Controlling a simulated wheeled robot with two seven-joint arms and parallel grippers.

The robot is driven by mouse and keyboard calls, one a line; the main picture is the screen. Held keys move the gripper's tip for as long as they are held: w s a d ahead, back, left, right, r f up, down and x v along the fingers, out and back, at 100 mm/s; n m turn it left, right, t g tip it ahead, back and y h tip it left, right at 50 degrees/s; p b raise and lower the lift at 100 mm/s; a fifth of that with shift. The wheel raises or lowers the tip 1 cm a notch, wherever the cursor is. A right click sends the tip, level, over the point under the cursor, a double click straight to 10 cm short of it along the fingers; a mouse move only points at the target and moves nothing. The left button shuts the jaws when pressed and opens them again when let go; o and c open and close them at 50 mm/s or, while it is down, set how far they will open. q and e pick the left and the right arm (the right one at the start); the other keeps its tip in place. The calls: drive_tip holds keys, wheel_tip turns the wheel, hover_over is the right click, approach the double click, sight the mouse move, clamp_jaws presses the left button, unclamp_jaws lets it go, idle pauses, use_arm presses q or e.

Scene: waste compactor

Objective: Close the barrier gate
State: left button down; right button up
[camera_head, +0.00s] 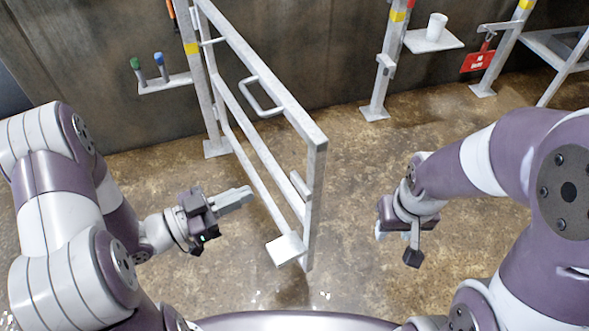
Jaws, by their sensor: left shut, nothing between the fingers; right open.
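The grey metal barrier gate (288,102) stands open, swung out from its hinge post (209,112) toward me. It has a U-shaped handle (262,97) on its upper part and a square plate (285,249) low near its free end. The opposite post (384,72), with a yellow band and a bracket, stands apart to the right. My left gripper (240,197) is shut and empty, left of the gate and pointing toward it, with a small gap visible. My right gripper (402,245) is open, right of the gate's free end and clear of it, pointing down; its fingertips are partly hidden.
A small wall shelf (165,86) with green- and blue-topped items is behind my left arm. A shelf with a white cup (436,27) and a red sign (478,61) are at the upper right. The floor (355,190) between gate and right post is clear.

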sight(308, 167)
use_arm(q)
drive_tip(key=b+x, duration=0.2)
drive_tip(key=x, duration=0.9)
drive_tip(key=shift+d+f, duration=0.15)
drive_tip(key=shift+d, duration=0.05)
drive_tip(key=shift+w+d, duration=0.3)
drive_tip(key=shift+d, duration=0.1)
drive_tip(key=shift+d, duration=0.1)
